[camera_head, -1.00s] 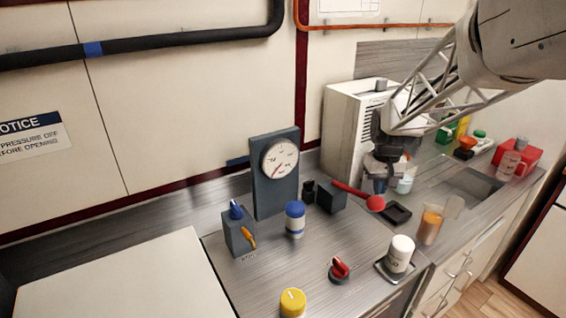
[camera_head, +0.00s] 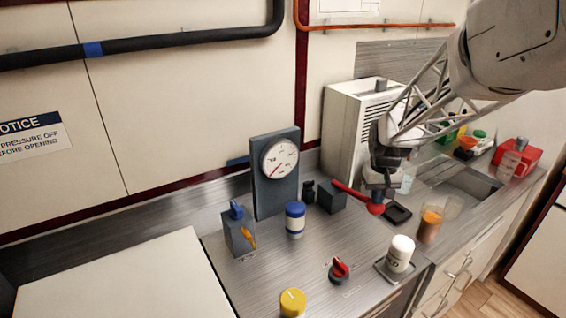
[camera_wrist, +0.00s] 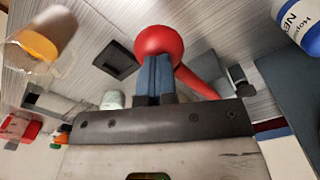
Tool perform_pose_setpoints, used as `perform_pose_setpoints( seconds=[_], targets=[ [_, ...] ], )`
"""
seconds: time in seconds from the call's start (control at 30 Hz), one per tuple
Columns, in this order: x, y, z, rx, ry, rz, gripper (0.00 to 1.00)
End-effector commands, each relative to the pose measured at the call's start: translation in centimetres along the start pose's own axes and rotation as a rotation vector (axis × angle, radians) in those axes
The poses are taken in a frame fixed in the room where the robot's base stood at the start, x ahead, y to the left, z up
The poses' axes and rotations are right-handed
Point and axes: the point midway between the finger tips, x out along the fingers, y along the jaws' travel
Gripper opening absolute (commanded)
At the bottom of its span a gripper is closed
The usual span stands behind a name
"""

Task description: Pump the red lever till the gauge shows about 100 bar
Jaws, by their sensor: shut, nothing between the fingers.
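The red lever (camera_head: 352,193) reaches out from a dark grey block (camera_head: 331,197) on the steel counter, and its round knob (camera_head: 375,208) is at the right end. The lever also shows in the wrist view, with its knob (camera_wrist: 160,41) at the fingertips. My gripper (camera_head: 379,194) is shut and empty, right at the knob; in the wrist view the closed fingers (camera_wrist: 155,62) overlap the knob's lower edge. I cannot tell whether they touch it. The round gauge (camera_head: 280,158) stands on a dark panel, its red needle pointing to the lower left; its numbers are too small to read.
A blue-capped jar (camera_head: 295,218) stands left of the lever block. A red knob (camera_head: 339,270), a white bottle (camera_head: 401,253), a black tray (camera_head: 397,214) and an orange-filled beaker (camera_head: 430,224) stand nearby. A white cabinet (camera_head: 347,128) is behind the arm.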

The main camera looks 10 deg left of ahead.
Motion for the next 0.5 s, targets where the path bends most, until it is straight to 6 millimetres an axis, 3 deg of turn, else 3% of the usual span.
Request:
perform_pose_setpoints(
  seconds=[0.5],
  targets=[
    [1.9,0.0,0.0,0.0,-0.001,0.0,0.0]
  ],
)
